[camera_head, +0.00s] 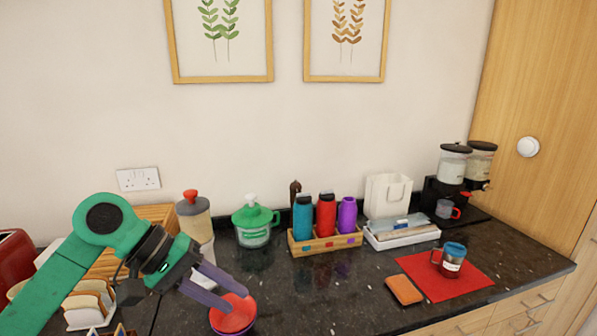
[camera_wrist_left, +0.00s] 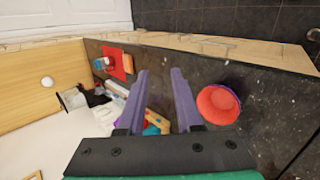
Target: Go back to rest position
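My left gripper (camera_head: 240,300) comes in from the left over the granite counter. In the left wrist view (camera_wrist_left: 160,71) its two purple fingers stand apart with nothing held between them. A red and purple round container (camera_head: 234,318) is beside and partly behind the fingertips in the head view; in the left wrist view (camera_wrist_left: 218,104) it is to the right of the fingers, clear of the gap. My right gripper is in neither view.
Behind the gripper are a white-bodied jar with a red knob (camera_head: 193,205) and a green-lidded pot (camera_head: 252,225). A wooden rack (camera_head: 312,247) holds three bottles. A mug (camera_head: 448,262) stands on a red mat (camera_head: 470,285), beside an orange sponge (camera_head: 404,289). The counter's front middle is clear.

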